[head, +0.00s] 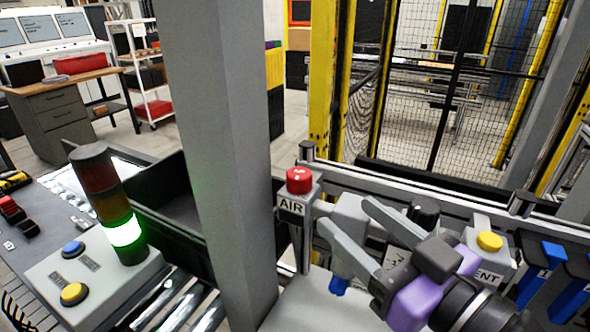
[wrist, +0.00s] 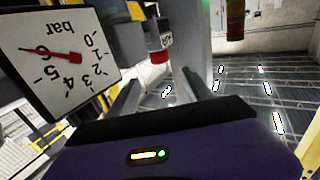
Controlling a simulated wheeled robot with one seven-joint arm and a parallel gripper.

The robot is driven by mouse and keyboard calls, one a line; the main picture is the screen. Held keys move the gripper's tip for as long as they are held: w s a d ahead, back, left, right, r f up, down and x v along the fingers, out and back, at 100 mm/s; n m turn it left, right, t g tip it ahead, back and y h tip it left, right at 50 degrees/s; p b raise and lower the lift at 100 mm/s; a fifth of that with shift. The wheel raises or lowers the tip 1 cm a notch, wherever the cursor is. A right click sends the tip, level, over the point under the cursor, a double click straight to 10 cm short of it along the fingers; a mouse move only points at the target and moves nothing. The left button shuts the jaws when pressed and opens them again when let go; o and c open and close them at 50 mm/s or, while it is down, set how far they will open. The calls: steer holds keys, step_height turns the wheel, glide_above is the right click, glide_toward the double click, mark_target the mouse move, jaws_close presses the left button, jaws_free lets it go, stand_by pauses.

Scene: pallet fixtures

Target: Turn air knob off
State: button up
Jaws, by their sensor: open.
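The air knob (head: 299,180) is a red cap on a grey box with an "AIR" label (head: 291,207), left of my gripper in the head view. In the wrist view the red knob (wrist: 159,56) shows upside down, beyond my fingertips and between them. My gripper (head: 348,216) is open and empty, its fingers apart and pointing up-left toward the AIR box, without visible contact. Both fingers also show in the wrist view (wrist: 160,80). A pressure gauge (wrist: 62,75) marked "bar" has its red needle near 6.
A thick grey post (head: 220,150) stands left of the AIR box. A yellow button (head: 489,241) on a box whose label ends in "ENT" and a black knob (head: 425,211) lie right of it. A signal tower (head: 107,205) glows green at left. Blue parts (head: 545,255) sit far right.

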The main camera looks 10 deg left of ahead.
mark_target(307, 180)
steer(key=p+x, duration=0.2)
steer(key=x, duration=1)
steer(key=shift+p, duration=0.3)
jaws_close()
